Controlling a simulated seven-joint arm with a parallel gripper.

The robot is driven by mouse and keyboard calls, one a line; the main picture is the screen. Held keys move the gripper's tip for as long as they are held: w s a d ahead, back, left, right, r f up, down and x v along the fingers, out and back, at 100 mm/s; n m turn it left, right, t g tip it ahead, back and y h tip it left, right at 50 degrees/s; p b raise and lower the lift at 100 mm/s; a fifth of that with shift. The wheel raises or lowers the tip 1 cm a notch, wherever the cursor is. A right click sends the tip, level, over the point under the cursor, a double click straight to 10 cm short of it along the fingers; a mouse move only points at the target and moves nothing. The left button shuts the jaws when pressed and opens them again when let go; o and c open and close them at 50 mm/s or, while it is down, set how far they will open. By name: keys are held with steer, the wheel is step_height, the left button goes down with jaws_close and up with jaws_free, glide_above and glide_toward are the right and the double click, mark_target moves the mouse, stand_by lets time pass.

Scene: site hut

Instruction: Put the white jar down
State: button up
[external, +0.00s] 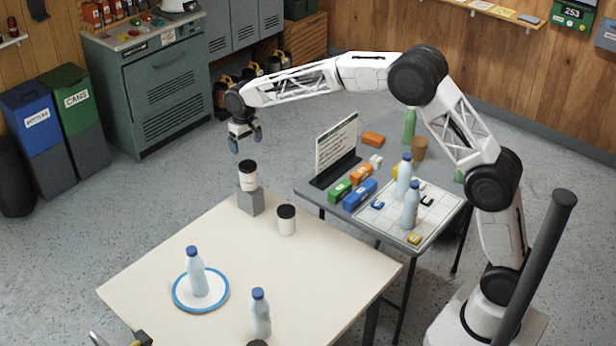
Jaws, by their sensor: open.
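A white jar (248,180) with a black lid stands upright on a grey block (251,202) at the far corner of the cream table. A second white jar (286,224) with a black lid stands on the table just to the right of the block. My gripper (246,140) is open and empty, with blue fingertips pointing down. In the picture it is just above the jar on the block, apart from it; the exact depth between them is hard to tell.
On the cream table (150,270), a bottle (196,272) stands on a blue-rimmed plate (182,302), and another bottle (261,315) stands near the front. A grey side table (312,189) at right holds a sign (336,148), coloured blocks and bottles. The table's middle has free room.

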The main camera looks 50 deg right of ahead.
steer(key=s+d+r, duration=0.3)
steer(key=s+r, duration=0.2)
steer(key=s, duration=0.5)
steer(key=s+d+r+t, duration=0.1)
steer(key=s+d+r, duration=0.3)
steer(key=s, duration=0.6)
steer(key=s+d+r, duration=0.2)
steer(key=s+r, duration=0.4)
steer(key=s, duration=0.4)
steer(key=s+d+f, duration=0.1)
steer(key=s+f, duration=0.1)
steer(key=s, duration=0.9)
steer(key=s+d+f+t, duration=0.1)
steer(key=s+d+f, duration=0.1)
steer(key=s, duration=1)
steer(key=s+d+f+n, duration=0.1)
steer(key=s+d+f, duration=0.1)
steer(key=s, duration=1)
steer(key=shift+s+d+t, duration=0.2)
steer(key=shift+s+t, duration=0.05)
steer(key=shift+t, duration=0.05)
